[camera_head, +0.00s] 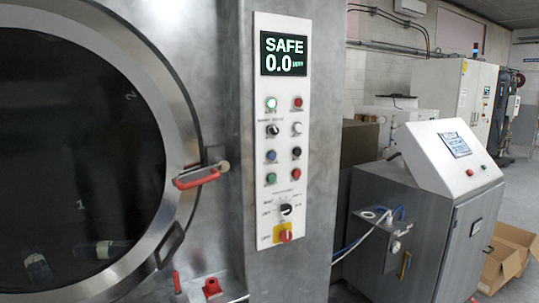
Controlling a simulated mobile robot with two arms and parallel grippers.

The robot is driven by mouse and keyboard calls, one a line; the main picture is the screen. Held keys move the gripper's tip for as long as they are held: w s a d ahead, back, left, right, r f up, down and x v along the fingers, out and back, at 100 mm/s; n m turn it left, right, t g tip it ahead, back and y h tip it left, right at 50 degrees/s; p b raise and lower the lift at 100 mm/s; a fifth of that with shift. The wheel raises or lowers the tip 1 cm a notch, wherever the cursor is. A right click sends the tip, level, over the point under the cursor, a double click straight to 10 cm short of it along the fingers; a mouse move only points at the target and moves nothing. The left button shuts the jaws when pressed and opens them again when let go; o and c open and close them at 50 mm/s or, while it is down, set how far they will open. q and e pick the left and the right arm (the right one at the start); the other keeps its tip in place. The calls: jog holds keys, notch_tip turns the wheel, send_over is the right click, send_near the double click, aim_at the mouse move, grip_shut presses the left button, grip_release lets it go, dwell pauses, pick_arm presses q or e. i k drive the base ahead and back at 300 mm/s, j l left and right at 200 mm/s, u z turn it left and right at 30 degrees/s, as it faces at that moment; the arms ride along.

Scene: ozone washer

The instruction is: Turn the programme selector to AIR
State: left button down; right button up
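The programme selector (286,210) is a small black rotary knob low on the white control panel (262,150). Small printed labels sit around it on both sides; they are too blurred to read surely, and the one on its right may be AIR. I cannot tell for certain which label the knob points to. Just below it is a red rotary switch on a yellow plate (284,234). The display (284,53) at the top of the panel reads SAFE 0.0 ppm. Neither of my grippers is in view, and nothing touches the selector.
The round dark door (80,130) with a red handle (197,176) fills the left. Several coloured buttons and knobs sit above the selector. The space before the panel is clear.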

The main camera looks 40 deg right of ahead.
aim_at(286, 209)
jog(key=z, duration=1.2)
